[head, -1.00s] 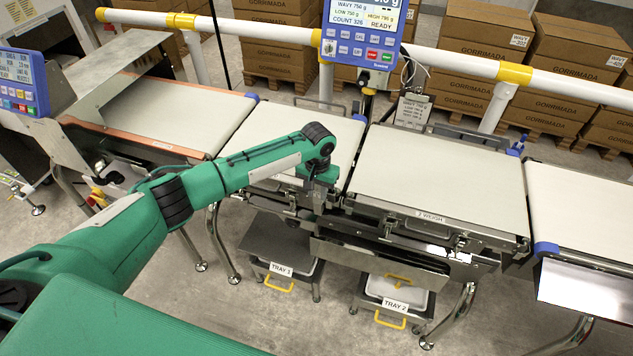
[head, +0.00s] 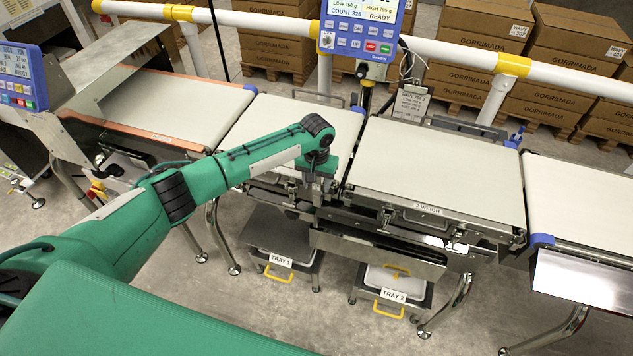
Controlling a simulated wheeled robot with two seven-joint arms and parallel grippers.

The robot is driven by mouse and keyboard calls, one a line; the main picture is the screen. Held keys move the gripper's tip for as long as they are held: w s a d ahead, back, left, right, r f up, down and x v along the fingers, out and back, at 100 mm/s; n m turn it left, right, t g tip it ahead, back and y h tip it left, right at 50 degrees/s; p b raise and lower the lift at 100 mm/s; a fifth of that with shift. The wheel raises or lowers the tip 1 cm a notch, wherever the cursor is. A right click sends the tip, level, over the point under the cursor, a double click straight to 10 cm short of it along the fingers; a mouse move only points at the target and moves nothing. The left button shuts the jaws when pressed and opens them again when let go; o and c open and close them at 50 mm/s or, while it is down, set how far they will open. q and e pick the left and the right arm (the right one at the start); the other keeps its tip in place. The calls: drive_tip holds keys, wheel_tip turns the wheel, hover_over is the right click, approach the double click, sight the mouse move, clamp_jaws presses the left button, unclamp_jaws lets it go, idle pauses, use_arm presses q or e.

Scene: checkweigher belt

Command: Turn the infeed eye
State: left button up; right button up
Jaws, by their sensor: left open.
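My left arm reaches across from the left. Its gripper (head: 314,194) points down at the near edge of the short infeed belt (head: 285,120), just left of the gap before the weigh belt (head: 430,170). The fingers are small and partly lost against the metal frame; they are open, with nothing seen between them. I cannot make out the infeed eye; it may be hidden behind my wrist and gripper. My right gripper is not in view.
A blue control panel (head: 361,32) hangs on the white rail (head: 440,47) behind the belts. Tray 1 (head: 283,243) and tray 2 (head: 392,278) stand under the frame. The belts are empty. Stacked cartons (head: 470,70) stand behind the rail.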

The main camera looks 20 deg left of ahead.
use_arm(q)
wheel_tip(320, 180, up, 12)
drive_tip(key=b, duration=0.2)
drive_tip(key=shift+r+b, duration=0.2)
drive_tip(key=shift+b, duration=0.2)
drive_tip(key=shift+r, duration=0.55)
drive_tip(key=shift+f, duration=0.1)
